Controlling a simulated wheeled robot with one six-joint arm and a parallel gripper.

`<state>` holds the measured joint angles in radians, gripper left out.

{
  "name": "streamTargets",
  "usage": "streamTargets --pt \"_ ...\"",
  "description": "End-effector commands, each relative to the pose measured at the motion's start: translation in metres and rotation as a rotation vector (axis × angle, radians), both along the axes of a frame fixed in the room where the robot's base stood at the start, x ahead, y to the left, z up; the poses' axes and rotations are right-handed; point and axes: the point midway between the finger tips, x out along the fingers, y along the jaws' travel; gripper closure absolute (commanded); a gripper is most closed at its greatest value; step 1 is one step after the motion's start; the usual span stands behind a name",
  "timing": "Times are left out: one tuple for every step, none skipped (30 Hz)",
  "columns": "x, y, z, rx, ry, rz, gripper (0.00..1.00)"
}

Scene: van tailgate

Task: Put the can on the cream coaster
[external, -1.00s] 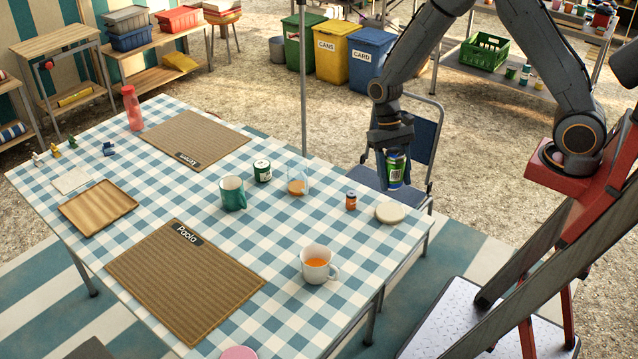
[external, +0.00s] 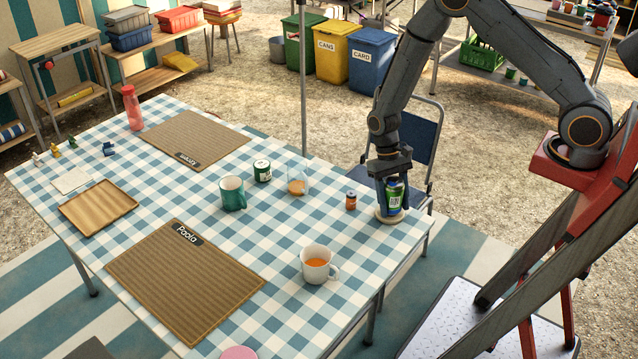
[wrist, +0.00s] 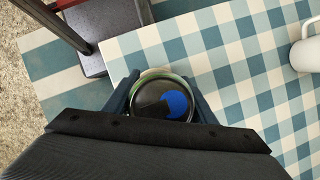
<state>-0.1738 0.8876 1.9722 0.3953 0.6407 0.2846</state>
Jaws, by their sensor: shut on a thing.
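The can (external: 394,197) is green and blue with a white label and stands upright between the fingers of my gripper (external: 391,196). My gripper points down and is shut on it. The cream coaster (external: 384,218) lies near the right corner of the table, directly under the can. The can's base appears at the coaster's surface, but I cannot tell whether it bears on it. In the wrist view the can's dark round top with a blue patch (wrist: 176,103) sits between the fingers, and a pale rim shows around it.
A small orange jar (external: 351,201) stands just left of the coaster. A white mug (external: 317,264) of orange drink is nearer the front. A glass (external: 298,181), a teal mug (external: 232,194) and a green tin (external: 262,171) stand farther left. A folding chair (external: 420,140) is behind.

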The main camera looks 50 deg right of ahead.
Motion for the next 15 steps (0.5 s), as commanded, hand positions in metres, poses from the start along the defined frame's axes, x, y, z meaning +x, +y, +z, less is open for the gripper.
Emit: streamTargets --pt "0.0005 0.0001 -0.0001 0.0 -0.001 0.0 0.82" --pt "0.0006 0.0001 -0.0001 0.0 -0.001 0.0 0.82" --pt "0.0007 0.0001 0.0 0.0 -0.001 0.0 0.82" --pt "0.0007 0.0001 0.0 0.0 -0.001 0.0 0.82" --pt "0.0007 0.0001 0.0 0.0 -0.001 0.0 0.82" --pt "0.0007 0.0001 0.0 0.0 -0.001 0.0 0.82" --pt "0.0007 0.0001 -0.0001 0.0 -0.001 0.0 0.82" --pt "0.0007 0.0001 -0.0005 0.0 -0.001 0.0 0.82" --pt "0.0007 0.0001 -0.0015 0.0 -0.001 0.0 0.82" --pt "0.0007 0.0001 -0.0025 0.0 -0.001 0.0 0.82" --pt "0.0008 0.0001 -0.0034 0.0 -0.001 0.0 0.82" --pt "0.0006 0.0 -0.0032 0.001 -0.001 0.001 0.44" --pt "0.0006 0.0 -0.003 0.001 -0.001 0.001 0.39" --pt "0.0006 0.0 -0.0029 0.001 -0.001 0.001 0.34" --pt "0.0006 0.0 -0.0029 0.0 -0.001 0.0 0.3"
